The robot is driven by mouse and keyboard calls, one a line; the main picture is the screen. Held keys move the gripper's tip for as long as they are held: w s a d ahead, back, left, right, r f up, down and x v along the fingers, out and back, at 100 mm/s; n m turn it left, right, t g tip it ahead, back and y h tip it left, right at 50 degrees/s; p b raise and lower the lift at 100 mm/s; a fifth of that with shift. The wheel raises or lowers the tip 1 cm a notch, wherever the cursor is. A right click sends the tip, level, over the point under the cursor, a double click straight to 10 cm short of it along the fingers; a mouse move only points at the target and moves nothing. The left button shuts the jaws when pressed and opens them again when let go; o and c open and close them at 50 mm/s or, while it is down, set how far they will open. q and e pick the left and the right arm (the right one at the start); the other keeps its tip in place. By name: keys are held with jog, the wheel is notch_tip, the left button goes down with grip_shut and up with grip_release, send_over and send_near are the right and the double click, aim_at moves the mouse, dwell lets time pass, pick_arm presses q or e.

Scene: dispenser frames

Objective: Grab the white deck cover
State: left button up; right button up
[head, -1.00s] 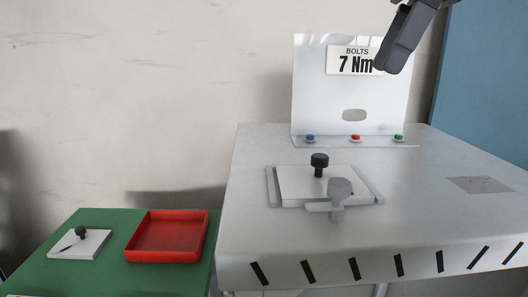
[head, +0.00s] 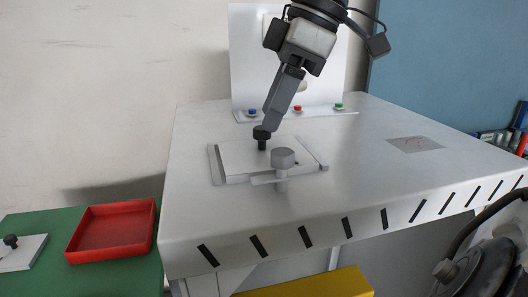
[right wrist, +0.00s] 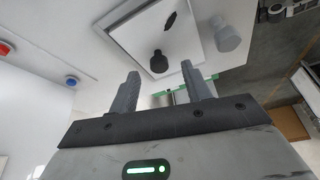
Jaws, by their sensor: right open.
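The white deck cover (head: 240,157) is a flat white plate with a black knob (head: 262,138), set in a frame on the grey deck. A grey knob clamp (head: 283,160) stands at its front edge. My right gripper (head: 271,126) points down from above, with its fingers at the black knob in the head view. In the right wrist view the fingers (right wrist: 160,86) are open and the black knob (right wrist: 158,62) shows just beyond the gap between them; contact cannot be told. The cover also shows there (right wrist: 140,32). My left gripper is not in view.
The white back panel (head: 245,60) stands behind, with blue, red and green buttons (head: 297,108) at its foot. On the green table (head: 110,280) at left are a red tray (head: 112,232) and another white plate (head: 22,255) with a black knob.

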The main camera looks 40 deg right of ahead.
aim_at(264, 146)
jog(key=x, duration=0.3)
jog(key=shift+w+f, duration=0.1)
jog(key=shift+f, duration=0.15)
jog(key=shift+c, duration=0.3)
jog(key=c, duration=1)
jog(key=shift+r, duration=0.15)
